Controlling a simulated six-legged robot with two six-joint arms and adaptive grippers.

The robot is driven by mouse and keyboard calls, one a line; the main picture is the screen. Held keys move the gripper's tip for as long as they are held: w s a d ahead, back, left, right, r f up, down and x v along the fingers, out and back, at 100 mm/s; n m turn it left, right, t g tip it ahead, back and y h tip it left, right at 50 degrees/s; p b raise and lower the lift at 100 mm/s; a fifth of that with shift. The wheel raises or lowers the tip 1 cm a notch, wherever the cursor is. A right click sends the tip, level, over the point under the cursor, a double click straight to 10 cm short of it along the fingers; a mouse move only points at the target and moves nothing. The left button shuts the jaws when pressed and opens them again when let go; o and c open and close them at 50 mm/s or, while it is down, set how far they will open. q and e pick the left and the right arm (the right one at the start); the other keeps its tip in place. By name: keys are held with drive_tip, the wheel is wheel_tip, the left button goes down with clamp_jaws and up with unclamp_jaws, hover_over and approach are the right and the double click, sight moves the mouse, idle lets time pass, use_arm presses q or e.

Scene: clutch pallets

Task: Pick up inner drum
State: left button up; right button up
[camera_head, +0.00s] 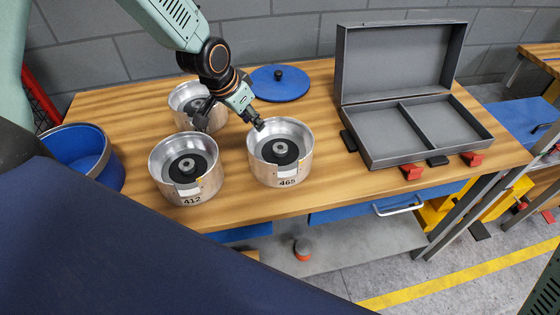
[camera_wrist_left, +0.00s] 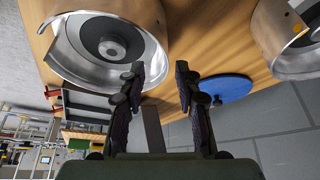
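Three open silver metal drums with black centre hubs stand on the wooden table: one marked 465 (camera_head: 301,172), one marked 412 (camera_head: 213,183), and a third (camera_head: 177,103) behind them, partly hidden by my arm. My left gripper (camera_head: 230,123) is open above the table between the drums, with one finger near the rim of drum 465. In the left wrist view, the open fingers (camera_wrist_left: 160,80) have a clear gap and nothing between them. A drum (camera_wrist_left: 148,22) is at upper left there and part of another (camera_wrist_left: 270,30) at upper right. My right gripper is not visible.
A blue round lid (camera_head: 283,87) lies behind the drums; it also shows in the left wrist view (camera_wrist_left: 228,90). An open grey two-part case (camera_head: 385,140) stands on the right. A blue bucket (camera_head: 105,165) sits at the left. Table between drum 465 and the case is mostly clear.

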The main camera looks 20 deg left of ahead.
sight(259, 135)
use_arm(q)
drive_tip(key=shift+w+f, duration=0.15)
drive_tip(key=w+f+b, duration=0.1)
drive_tip(key=f+b, duration=0.2)
drive_tip(key=shift+w+a, duration=0.15)
drive_tip(key=shift+w, duration=0.25)
drive_tip(key=shift+s+f+b, duration=0.1)
drive_tip(key=shift+f+b, duration=0.2)
drive_tip(key=shift+b, duration=0.6)
drive_tip(key=shift+d+f+b, duration=0.2)
drive_tip(key=shift+f+b, duration=0.1)
drive_tip(key=shift+w+f, duration=0.55)
drive_tip(key=shift+w, duration=0.2)
drive_tip(key=shift+s+r, duration=0.25)
drive_tip(key=shift+s, duration=0.15)
drive_tip(key=shift+c, duration=0.6)
drive_tip(key=shift+w+f, duration=0.1)
drive_tip(key=shift+w, duration=0.2)
clamp_jaws()
drive_tip(key=shift+s, duration=0.1)
